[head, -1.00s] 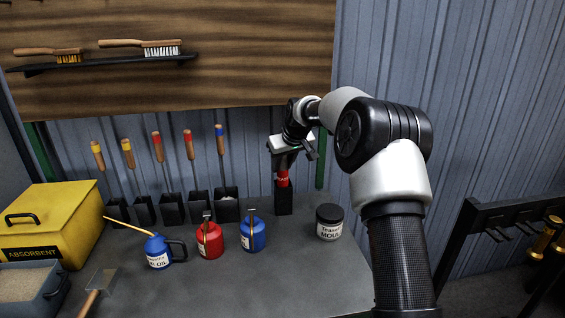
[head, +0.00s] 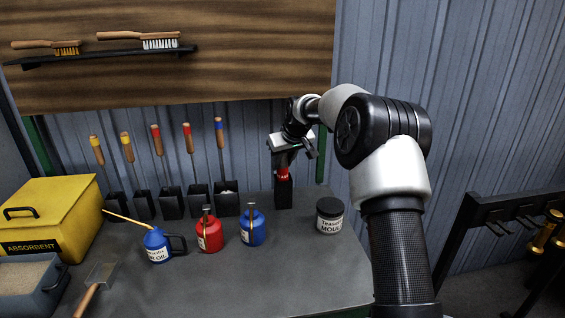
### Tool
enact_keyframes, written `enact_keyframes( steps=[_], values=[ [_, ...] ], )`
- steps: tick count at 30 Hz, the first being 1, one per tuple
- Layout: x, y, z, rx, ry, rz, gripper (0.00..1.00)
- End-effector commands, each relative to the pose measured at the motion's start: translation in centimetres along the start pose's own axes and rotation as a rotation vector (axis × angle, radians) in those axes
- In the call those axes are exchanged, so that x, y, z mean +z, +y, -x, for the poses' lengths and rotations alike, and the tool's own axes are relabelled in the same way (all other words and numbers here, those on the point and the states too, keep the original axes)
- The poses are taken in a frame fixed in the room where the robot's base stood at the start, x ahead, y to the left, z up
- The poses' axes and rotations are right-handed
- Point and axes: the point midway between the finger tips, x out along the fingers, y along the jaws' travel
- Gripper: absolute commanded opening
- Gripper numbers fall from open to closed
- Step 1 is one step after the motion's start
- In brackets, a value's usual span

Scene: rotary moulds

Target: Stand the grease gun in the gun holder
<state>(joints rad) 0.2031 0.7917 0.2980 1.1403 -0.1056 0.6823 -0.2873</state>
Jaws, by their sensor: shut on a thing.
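The grease gun (head: 283,172) has a red band with a pale label and stands about upright, its lower part hidden inside the gun holder. The gun holder (head: 283,195) is a tall, narrow black box at the back right of the bench. My gripper (head: 285,158) is directly above the holder, shut on the upper part of the grease gun. The fingers and the gun's top are dark and hard to tell apart. Whether the gun touches the holder's bottom is hidden.
Several black holders with coloured-handled tools (head: 172,203) stand left of the gun holder. A red can (head: 208,236), a blue can (head: 253,229) and a blue oil can (head: 157,245) stand in front.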

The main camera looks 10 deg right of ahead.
Motion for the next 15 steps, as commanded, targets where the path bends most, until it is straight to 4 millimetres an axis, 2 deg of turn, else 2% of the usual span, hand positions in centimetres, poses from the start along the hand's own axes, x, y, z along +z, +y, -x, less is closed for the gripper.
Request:
enact_keyframes(
  steps=[11, 12, 15],
  values=[
    [0.21, -0.04, -0.35, 0.000, 0.000, 0.000, 0.00],
    [0.17, -0.03, -0.28, 0.000, 0.001, 0.000, 0.35],
    [0.18, -0.04, -0.30, 0.000, 0.000, 0.000, 0.50]
  ],
)
